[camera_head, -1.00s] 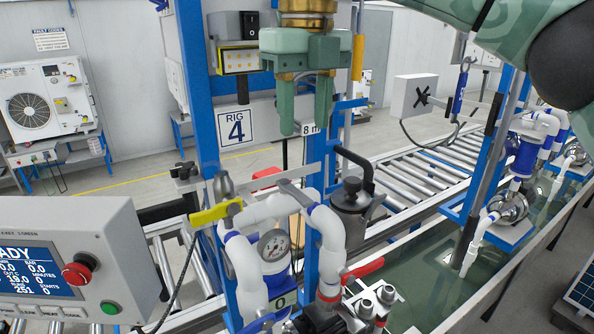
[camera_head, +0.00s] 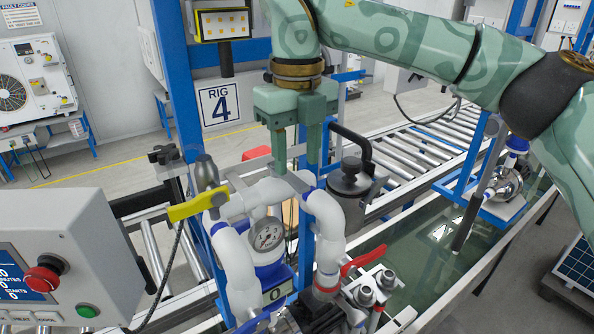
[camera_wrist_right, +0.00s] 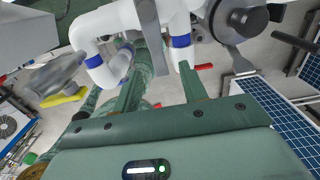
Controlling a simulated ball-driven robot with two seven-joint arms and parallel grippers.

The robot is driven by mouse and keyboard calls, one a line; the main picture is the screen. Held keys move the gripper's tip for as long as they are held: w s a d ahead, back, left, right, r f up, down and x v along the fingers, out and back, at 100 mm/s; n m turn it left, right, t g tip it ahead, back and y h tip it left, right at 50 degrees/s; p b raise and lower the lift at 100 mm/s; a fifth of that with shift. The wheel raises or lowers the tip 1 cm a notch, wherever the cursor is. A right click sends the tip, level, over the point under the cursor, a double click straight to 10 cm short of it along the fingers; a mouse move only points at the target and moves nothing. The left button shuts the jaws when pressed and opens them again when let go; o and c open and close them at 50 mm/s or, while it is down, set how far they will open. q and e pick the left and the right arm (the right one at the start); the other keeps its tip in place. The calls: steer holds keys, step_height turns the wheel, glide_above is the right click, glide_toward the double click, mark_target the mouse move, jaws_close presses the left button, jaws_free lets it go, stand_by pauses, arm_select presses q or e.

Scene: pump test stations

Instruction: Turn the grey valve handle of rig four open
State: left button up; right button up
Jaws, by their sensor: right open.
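The rig four sign (camera_head: 219,105) hangs on the blue frame. The grey valve handle (camera_head: 298,183) is a flat lever on top of the white pipework. In the wrist view it is the grey bar (camera_wrist_right: 150,28), reaching toward the space between the fingers. My right gripper (camera_head: 296,165) is open and points down over the handle, one finger on each side in the picture. Its fingers also show in the wrist view (camera_wrist_right: 159,72). I cannot tell whether either finger touches the handle. My left gripper is not in view.
A yellow lever (camera_head: 198,205) is left of the white pipes, and a red lever (camera_head: 363,260) is at lower right. A pressure gauge (camera_head: 267,235) sits between the pipes. A grey metal pot (camera_head: 350,188) stands close behind. A control box (camera_head: 75,260) is at lower left.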

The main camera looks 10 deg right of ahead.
mark_target(297, 181)
steer(key=shift+f, duration=1.7)
steer(key=shift+s, duration=0.1)
jaws_close()
